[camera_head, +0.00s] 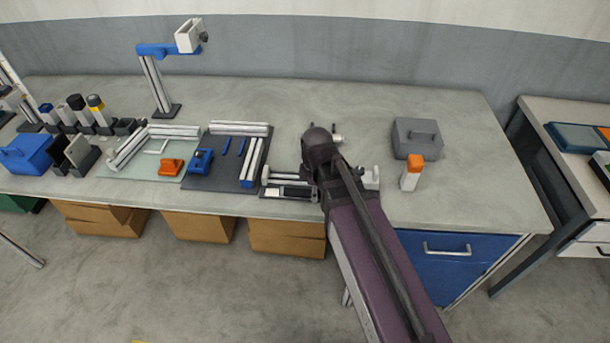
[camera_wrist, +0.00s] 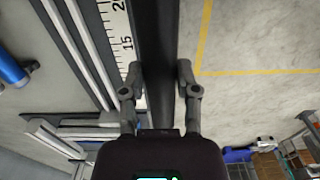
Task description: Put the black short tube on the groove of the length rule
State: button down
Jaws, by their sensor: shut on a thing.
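My gripper (camera_wrist: 161,72) is shut on a black tube (camera_wrist: 155,35), which runs lengthwise between the fingers in the wrist view and past the top edge. The length rule's white scale (camera_wrist: 122,38), with numbers 15 and 20, lies just left of the tube, beside silver rails. In the head view the length rule (camera_head: 284,192) lies near the table's front edge, and my arm covers its middle.
A grey box (camera_head: 416,139) and a white block with an orange top (camera_head: 411,173) stand right of my arm. A dark mat (camera_head: 212,180) with rails and blue parts lies to the left. A blue-and-white stand (camera_head: 158,85) rises at the back.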

send_over(303, 182)
jog(key=shift+s+d+f+b, duration=0.1)
jog(key=shift+d+f+b, duration=0.1)
jog(key=shift+f+b, duration=0.25)
jog(key=shift+w+a, duration=0.15)
jog(key=shift+w, duration=0.3)
jog(key=shift+w+a+f, duration=0.1)
jog(key=shift+w+f, duration=0.15)
jog(key=shift+f, duration=0.05)
jog(key=shift+s+f+b, duration=0.1)
jog(key=shift+f+b, duration=1.45)
jog(key=shift+b, duration=0.2)
jog(key=shift+f+b, duration=0.3)
jog(key=shift+c, duration=1.8)
grip_release()
jog(key=shift+r, duration=0.2)
